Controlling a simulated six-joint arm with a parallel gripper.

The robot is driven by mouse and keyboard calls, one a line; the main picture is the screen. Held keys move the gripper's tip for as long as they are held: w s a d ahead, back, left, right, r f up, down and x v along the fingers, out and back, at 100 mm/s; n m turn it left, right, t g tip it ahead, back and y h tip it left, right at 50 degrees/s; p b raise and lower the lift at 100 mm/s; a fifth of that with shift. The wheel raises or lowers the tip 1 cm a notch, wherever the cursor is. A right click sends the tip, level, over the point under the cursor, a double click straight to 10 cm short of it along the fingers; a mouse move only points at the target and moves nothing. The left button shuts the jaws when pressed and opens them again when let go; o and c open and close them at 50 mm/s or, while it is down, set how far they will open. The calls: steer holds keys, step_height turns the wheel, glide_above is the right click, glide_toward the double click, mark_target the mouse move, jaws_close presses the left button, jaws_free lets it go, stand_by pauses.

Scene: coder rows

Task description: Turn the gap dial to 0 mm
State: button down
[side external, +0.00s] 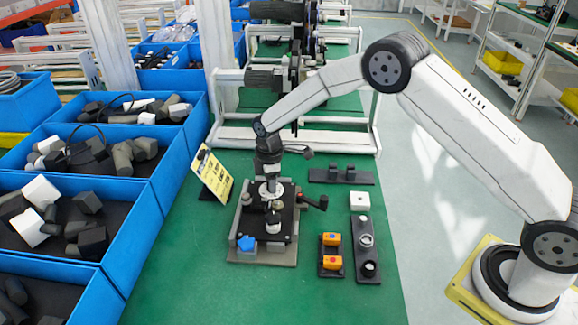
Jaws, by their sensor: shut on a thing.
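A fixture (241,222) with a black top and a grey base plate stands on the green table. My gripper (269,182) points down at its back part and is shut on a small round knob there, which looks like the gap dial. The jaws mostly hide the knob, and its scale and reading are too small to tell. In front of it on the fixture is a silver and black round part (273,226). A blue piece (246,243) sits at the front left corner.
A dark lever (314,202) sticks out on the fixture's right. A yellow sign (214,178) leans at its left. Right of it are a holder with orange blocks (332,263), a dark strip with round parts (366,240) and a white block (360,201). Blue bins (135,240) line the left.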

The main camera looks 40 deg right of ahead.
steer(key=n, duration=0.5)
stand_by(0.4)
steer(key=shift+c, duration=2)
jaws_free()
steer(key=shift+r, duration=0.1)
steer(key=shift+r, duration=3.85)
